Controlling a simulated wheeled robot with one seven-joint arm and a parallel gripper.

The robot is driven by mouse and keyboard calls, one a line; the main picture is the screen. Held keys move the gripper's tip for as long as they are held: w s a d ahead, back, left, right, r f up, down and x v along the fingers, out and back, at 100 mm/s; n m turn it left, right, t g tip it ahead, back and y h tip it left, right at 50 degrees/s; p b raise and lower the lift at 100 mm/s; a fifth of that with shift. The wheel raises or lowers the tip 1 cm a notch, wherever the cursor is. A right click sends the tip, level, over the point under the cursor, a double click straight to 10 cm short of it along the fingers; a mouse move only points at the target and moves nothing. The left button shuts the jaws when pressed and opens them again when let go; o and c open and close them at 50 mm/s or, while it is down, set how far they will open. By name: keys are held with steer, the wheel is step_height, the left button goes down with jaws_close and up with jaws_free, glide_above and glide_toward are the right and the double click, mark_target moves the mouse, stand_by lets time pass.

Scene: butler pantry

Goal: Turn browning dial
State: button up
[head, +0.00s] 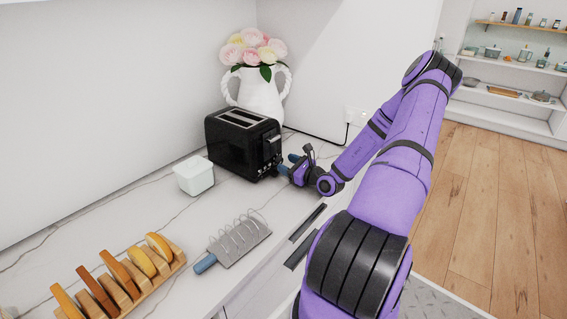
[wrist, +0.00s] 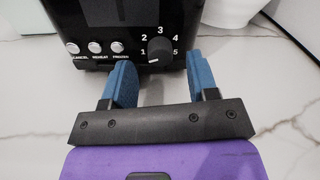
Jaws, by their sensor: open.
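The black toaster (head: 240,142) stands on the marble counter in the head view, its control end facing my gripper. In the wrist view, its front panel (wrist: 125,40) shows a round black browning dial (wrist: 159,50) with numbers 1 to 5 around it. The dial's pale pointer mark is at its lower left, below the 1. My gripper (wrist: 160,80) is open, with blue fingers either side of the dial in the picture. The fingertips sit close to the panel, slightly below the dial. I cannot tell whether they touch it.
Three silver buttons (wrist: 95,47) sit left of the dial. A white lidded container (head: 194,176), a flower vase (head: 258,95), a metal rack with blue handle (head: 240,240) and a wooden bread rack (head: 130,285) stand nearby. A black cord (head: 318,136) runs behind to a wall outlet.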

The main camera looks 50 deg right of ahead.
steer(key=shift+w, duration=1.1)
steer(key=c, duration=0.9)
steer(key=shift+m, duration=0.3)
steer(key=m, duration=0.4)
steer(key=shift+m, duration=0.3)
steer(key=m, duration=0.5)
steer(key=shift+m, duration=0.3)
